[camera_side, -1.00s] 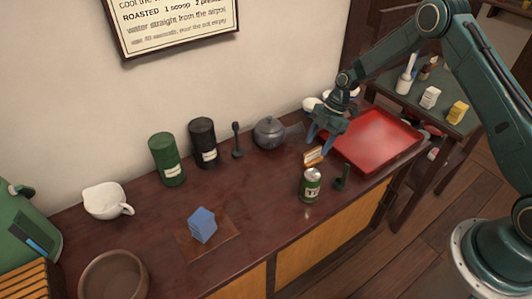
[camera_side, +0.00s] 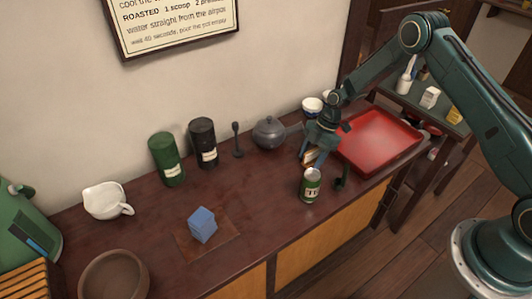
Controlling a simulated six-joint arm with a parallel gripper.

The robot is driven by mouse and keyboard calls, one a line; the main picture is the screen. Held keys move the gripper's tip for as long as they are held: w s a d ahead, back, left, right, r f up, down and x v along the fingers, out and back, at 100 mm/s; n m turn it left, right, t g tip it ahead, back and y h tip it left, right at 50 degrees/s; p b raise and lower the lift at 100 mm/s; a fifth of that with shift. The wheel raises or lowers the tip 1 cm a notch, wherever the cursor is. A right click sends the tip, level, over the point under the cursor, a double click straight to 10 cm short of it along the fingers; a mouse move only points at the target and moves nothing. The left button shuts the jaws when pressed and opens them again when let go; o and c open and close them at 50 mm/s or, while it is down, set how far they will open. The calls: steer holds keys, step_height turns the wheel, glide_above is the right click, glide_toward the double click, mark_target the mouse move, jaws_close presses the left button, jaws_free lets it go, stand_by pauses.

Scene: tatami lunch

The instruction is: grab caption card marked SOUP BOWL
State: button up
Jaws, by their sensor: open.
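A small orange and white card (camera_side: 308,157) stands on the dark counter, left of the red tray and behind the green can. Its lettering is too small to read, so I cannot tell whether it says SOUP BOWL. My gripper (camera_side: 313,159) is open and points down right at the card, with its blue fingers around or just in front of it. The fingers hide part of the card. I cannot tell whether they touch it.
A green can (camera_side: 311,186) and a small dark green object (camera_side: 342,179) stand just in front. A grey teapot (camera_side: 268,133) is to the left, white cups (camera_side: 312,105) behind, and a red tray (camera_side: 404,157) to the right.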

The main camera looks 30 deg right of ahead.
mark_target(312, 152)
steer(key=shift+c, duration=0.2)
steer(key=c, duration=1)
steer(key=shift+r, duration=0.1)
step_height(312, 152, up, 20)
stand_by(0.4)
stand_by(0.4)
